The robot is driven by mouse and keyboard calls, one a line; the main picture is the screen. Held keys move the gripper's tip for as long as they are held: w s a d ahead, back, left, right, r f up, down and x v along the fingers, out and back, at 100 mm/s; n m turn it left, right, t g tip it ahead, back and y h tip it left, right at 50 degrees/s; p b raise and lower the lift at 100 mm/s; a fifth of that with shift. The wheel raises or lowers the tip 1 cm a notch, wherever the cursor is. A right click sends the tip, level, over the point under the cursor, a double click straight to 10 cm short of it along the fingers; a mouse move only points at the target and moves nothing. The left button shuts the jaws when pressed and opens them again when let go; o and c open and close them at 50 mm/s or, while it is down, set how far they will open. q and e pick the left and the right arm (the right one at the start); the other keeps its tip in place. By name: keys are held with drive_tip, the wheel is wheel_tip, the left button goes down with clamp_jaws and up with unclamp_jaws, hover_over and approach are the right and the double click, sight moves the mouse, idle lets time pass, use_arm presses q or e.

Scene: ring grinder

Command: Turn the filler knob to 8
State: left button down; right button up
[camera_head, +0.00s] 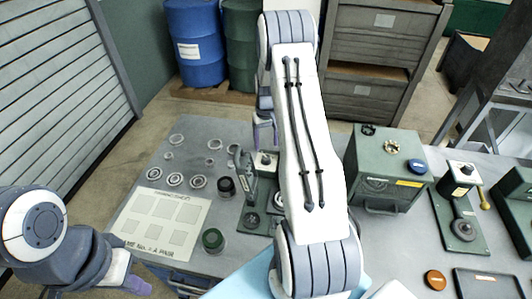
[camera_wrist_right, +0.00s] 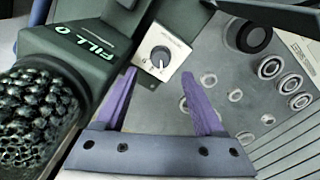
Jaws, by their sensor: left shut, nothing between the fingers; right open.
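The filler knob (camera_wrist_right: 159,58) is a small dark round knob on a white dial plate with tick marks. In the right wrist view it lies just beyond and between the purple fingertips of my right gripper (camera_wrist_right: 159,74), which is open and appears not to touch it. The dark green machine body beside it carries a lit display (camera_wrist_right: 60,40) reading "FILL 0". In the head view the knob plate (camera_head: 267,160) shows just below my right gripper (camera_head: 265,132), partly covered by my right arm. My left gripper (camera_head: 137,286) is shut and empty at the lower left, far from the knob.
A grey table holds several metal rings (camera_head: 175,180), a printed sheet (camera_head: 160,223), dark cylinders (camera_head: 213,240) and a green box (camera_head: 385,165) at right. A dark granular mass (camera_wrist_right: 35,115) fills the wrist view's left. Barrels (camera_head: 195,45) stand behind.

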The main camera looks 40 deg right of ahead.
sight(266, 157)
wheel_tip(266, 157, down, 6)
drive_tip(key=shift+r+p, duration=0.15)
drive_tip(key=shift+p, duration=0.85)
drive_tip(key=shift+f, duration=0.65)
clamp_jaws()
